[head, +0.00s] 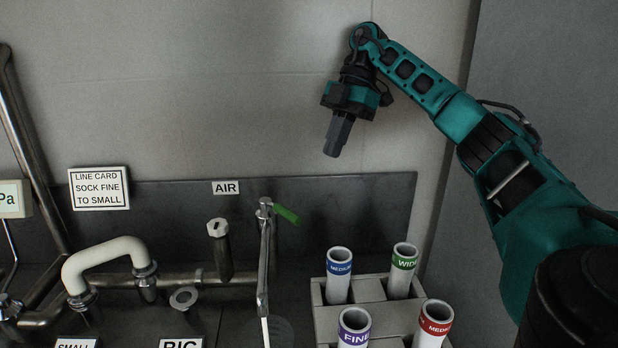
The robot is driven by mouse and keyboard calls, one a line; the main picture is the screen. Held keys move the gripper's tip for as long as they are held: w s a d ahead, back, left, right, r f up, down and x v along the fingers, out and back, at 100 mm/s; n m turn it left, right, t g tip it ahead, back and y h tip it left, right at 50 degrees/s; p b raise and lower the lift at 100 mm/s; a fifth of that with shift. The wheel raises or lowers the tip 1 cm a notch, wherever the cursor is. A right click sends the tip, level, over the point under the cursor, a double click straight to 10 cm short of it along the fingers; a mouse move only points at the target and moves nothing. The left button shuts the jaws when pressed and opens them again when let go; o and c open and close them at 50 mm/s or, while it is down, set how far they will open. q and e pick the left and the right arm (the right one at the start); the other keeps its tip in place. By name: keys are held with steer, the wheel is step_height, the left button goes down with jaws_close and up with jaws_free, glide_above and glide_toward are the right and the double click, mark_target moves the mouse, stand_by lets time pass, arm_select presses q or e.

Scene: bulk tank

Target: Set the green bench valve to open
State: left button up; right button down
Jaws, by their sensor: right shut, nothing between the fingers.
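The green valve handle (286,214) sticks out to the right from the top of a slim upright metal pipe (264,250), just below the AIR label (226,187). The handle slants slightly down at its free end. My right gripper (333,150) hangs above and to the right of the handle, pointing down, with its fingers shut and empty. It is apart from the handle. My left gripper is not in view. No open or shut marking on the valve can be read.
A grey rack (370,317) of several colour-banded tubes stands right of the valve, below my right gripper. A capped metal post (219,250) and a pale bent pipe (105,247) stand to the left. A dark panel (340,205) backs the bench.

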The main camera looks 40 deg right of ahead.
mark_target(287, 214)
steer(key=a+f+b, duration=0.3)
steer(key=a+f, duration=0.5)
steer(key=shift+a+b, duration=0.25)
steer(key=shift+b, duration=0.15)
steer(key=shift+w, duration=0.1)
